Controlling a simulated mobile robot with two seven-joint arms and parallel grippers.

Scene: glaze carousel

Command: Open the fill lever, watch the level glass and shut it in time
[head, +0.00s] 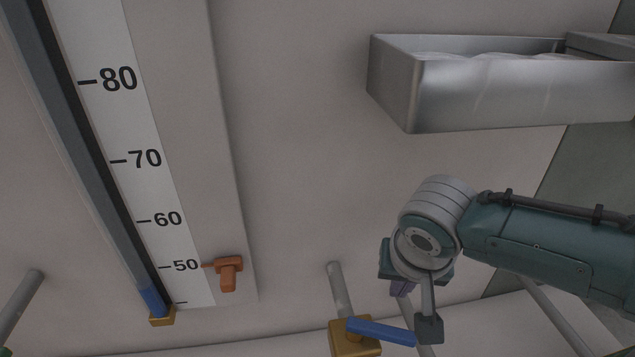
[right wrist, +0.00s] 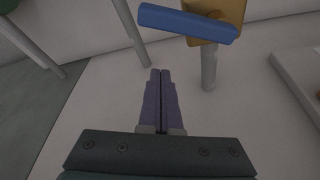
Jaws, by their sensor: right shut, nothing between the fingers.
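The fill lever is a blue handle (head: 381,331) on a brass valve body (head: 354,339), low in the head view. It lies nearly level, pointing right. It also shows at the top of the right wrist view (right wrist: 187,23). The level glass (head: 75,150) is a long dark tube beside a white scale (head: 150,180) marked 80, 70, 60 and 50. A blue part (head: 152,298) is at its lower end. An orange pointer (head: 228,271) sits near 50. My right gripper (right wrist: 160,72) is shut and empty, apart from the handle. My left gripper is not in view.
A metal tray (head: 510,98) sticks out from the wall at upper right, above my right arm. Grey pipes run up to the valve (head: 339,287) and stand at far left (head: 20,303). The wall between scale and valve is clear.

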